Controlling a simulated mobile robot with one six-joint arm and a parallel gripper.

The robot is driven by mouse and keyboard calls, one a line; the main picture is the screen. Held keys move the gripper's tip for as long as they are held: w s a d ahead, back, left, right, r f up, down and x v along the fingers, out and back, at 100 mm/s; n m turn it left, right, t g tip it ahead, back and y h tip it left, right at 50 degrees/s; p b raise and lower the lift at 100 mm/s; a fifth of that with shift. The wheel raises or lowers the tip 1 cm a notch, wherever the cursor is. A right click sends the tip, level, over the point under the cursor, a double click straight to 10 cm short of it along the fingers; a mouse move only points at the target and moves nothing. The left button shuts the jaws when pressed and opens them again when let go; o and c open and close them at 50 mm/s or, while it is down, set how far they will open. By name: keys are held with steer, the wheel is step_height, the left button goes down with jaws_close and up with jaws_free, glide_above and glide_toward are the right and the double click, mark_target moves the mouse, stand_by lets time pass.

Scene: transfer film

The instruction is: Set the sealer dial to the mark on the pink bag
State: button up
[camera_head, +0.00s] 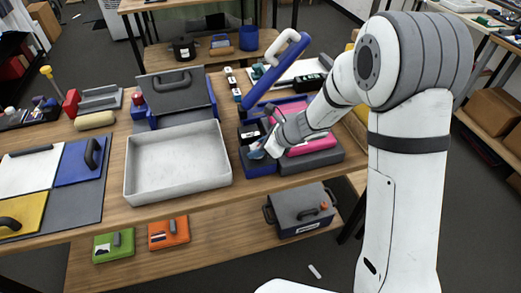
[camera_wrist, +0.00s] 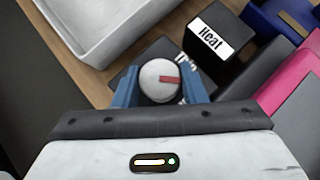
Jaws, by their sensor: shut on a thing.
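The sealer dial (camera_wrist: 151,84) is a round pale knob with a red pointer line, which points right in the wrist view. My gripper (camera_wrist: 160,90) has its two blue fingers on either side of the dial, shut on it; it also shows in the head view (camera_head: 258,152). Lettering on the dark plate beside the dial is mostly hidden. A black block labelled "Heat" (camera_wrist: 211,41) stands behind the dial. The pink bag (camera_head: 313,145) lies on the sealer, right of my gripper, and its edge shows in the wrist view (camera_wrist: 288,76). No mark on it is readable. The sealer's blue lever (camera_head: 272,75) is raised.
A white tray (camera_head: 180,192) stands directly left of the sealer. A grey panel with a handle (camera_head: 176,90) stands behind the tray. Coloured panels (camera_head: 80,165) lie at the left. A dark grey box (camera_head: 298,212) sits on the shelf below.

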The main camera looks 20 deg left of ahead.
steer(key=m+t+b, duration=0.1)
steer(key=m+b, duration=0.1)
steer(key=m+t+b, duration=0.1)
steer(key=t+b, duration=0.1)
steer(key=b, duration=0.1)
steer(key=shift+a+f+m+h+b, duration=0.1)
steer(key=shift+a+m+h+b, duration=0.1)
steer(key=shift+m+h+b, duration=0.15)
steer(key=m+t+b, duration=0.1)
steer(key=m+h+b, duration=0.1)
steer(key=m+t+h+b, duration=0.1)
steer(key=m, duration=0.1)
steer(key=shift+r+t+b, duration=0.25)
steer(key=shift+t+b, duration=0.05)
steer(key=shift+b, duration=0.1)
steer(key=shift+w, duration=0.1)
steer(key=o, duration=0.8)
steer(key=shift+d+f, duration=0.1)
steer(key=shift+o, duration=0.9)
